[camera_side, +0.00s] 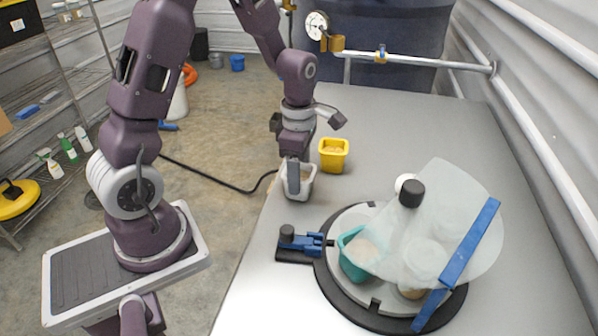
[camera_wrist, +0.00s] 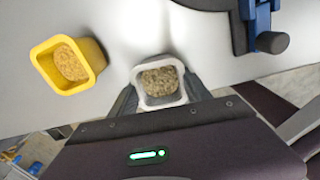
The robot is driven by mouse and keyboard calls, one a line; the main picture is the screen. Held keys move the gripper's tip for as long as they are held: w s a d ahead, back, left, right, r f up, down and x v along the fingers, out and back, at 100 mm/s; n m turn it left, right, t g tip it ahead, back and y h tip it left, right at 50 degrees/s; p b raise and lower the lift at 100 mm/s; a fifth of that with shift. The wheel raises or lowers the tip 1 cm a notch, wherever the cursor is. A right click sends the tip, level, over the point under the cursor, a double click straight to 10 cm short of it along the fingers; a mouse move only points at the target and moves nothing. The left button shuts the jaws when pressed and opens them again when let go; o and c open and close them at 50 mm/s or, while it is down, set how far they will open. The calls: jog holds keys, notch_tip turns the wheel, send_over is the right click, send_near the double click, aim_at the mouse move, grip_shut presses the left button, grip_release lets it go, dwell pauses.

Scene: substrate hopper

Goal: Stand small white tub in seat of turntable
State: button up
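The small white tub (camera_side: 299,184), filled with grainy grey-brown material, stands upright near the table's left edge. It also shows in the wrist view (camera_wrist: 160,101). My gripper (camera_side: 297,178) points down over it, one finger on each side; the fingers lie close against its walls, but I cannot tell whether they press on it. The turntable (camera_side: 345,220) is a pale disc on a black base. A teal tub (camera_side: 349,262) sits on its left part. A frosted cover (camera_side: 440,215) with a blue edge strip hides much of the disc, including a beige-looking tub (camera_side: 411,293) at the front.
A yellow tub (camera_side: 333,155) with tan filling stands just behind the white tub, also seen in the wrist view (camera_wrist: 88,48). A blue clamp (camera_side: 305,242) adjoins the turntable's left side. A black knob (camera_side: 411,193) rises by the cover. A pipe with a gauge (camera_side: 316,25) crosses behind.

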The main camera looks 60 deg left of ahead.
jog(key=shift+r, duration=0.1)
jog(key=shift+c, duration=0.3)
jog(key=shift+r, duration=2.4)
jog(key=shift+d, duration=0.1)
jog(key=w+d+r+m, duration=0.1)
jog(key=d+r+m, duration=0.2)
jog(key=d, duration=0.5)
jog(key=w+d+r+m, duration=0.2)
jog(key=d+r+m, duration=0.15)
jog(key=d, duration=0.55)
jog(key=shift+n, duration=0.45)
jog(key=shift+a+f, duration=0.1)
jog(key=shift+f, duration=3.65)
jog(key=shift+f, duration=0.3)
jog(key=o, duration=1.2)
